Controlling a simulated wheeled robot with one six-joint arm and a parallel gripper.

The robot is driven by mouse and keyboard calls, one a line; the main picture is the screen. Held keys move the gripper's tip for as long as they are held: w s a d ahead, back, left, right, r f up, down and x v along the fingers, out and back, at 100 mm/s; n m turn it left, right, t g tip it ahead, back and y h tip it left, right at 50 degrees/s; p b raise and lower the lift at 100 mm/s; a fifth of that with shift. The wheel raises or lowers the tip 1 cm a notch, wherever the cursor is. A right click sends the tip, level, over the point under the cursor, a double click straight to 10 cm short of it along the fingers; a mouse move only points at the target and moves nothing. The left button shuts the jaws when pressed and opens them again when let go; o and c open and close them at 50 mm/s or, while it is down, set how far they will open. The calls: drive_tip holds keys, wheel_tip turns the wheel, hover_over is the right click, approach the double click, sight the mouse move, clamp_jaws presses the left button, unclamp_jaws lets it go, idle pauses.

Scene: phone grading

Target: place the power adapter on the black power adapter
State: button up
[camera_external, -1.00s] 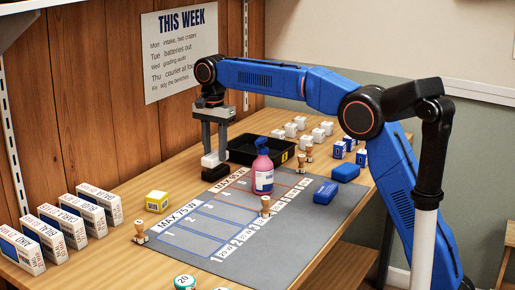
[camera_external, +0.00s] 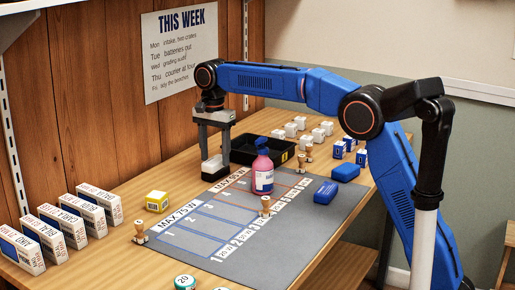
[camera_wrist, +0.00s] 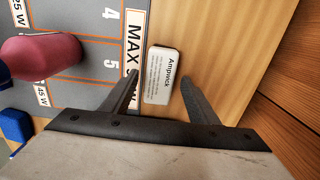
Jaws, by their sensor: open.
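A white power adapter (camera_wrist: 162,76), its label reading roughly "Ampneck", lies between my gripper's fingertips in the wrist view. It also shows as a small white block (camera_external: 211,164) by the mat's far left corner in the external view. A thin dark edge shows under it there; the black power adapter is mostly hidden, and I cannot make out its full outline. My gripper (camera_wrist: 160,92) points down over the white adapter, its two fingers apart on either side of it. In the external view, my gripper (camera_external: 216,152) is at the adapter.
A grey marked mat (camera_external: 225,255) covers the table's middle. A pink bottle (camera_external: 263,176) stands close right of my gripper, with a black tray (camera_external: 241,152) behind. White boxes (camera_external: 75,222), a yellow cube (camera_external: 157,201), stamps and blue items stand around. Wood left of the mat is partly clear.

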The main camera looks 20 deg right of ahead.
sight(216, 159)
wheel_tip(216, 159, up, 12)
idle(0.5)
drive_tip(key=shift+f, duration=0.1)
drive_tip(key=s+d+r+n, duration=0.2)
drive_tip(key=d+r, duration=0.1)
drive_tip(key=d, duration=1.3)
drive_tip(key=s+d+f+n+t, duration=0.1)
drive_tip(key=s+d, duration=0.4)
drive_tip(key=d, duration=0.4)
drive_tip(key=s+d+f+n+t, duration=0.1)
drive_tip(key=s+d, duration=0.4)
drive_tip(key=d, duration=0.4)
drive_tip(key=s+d+f+n+t, duration=0.1)
drive_tip(key=s+d+f+n, duration=0.1)
drive_tip(key=s+d+f, duration=0.7)
drive_tip(key=s+d+f+n+t, duration=0.1)
drive_tip(key=s+d+f+n, duration=0.2)
drive_tip(key=s+d+f, duration=0.5)
drive_tip(key=s+f, duration=0.5)
drive_tip(key=s, duration=0.4)
drive_tip(key=shift+d+f+t, duration=0.35)
drive_tip(key=shift+f+t, duration=0.05)
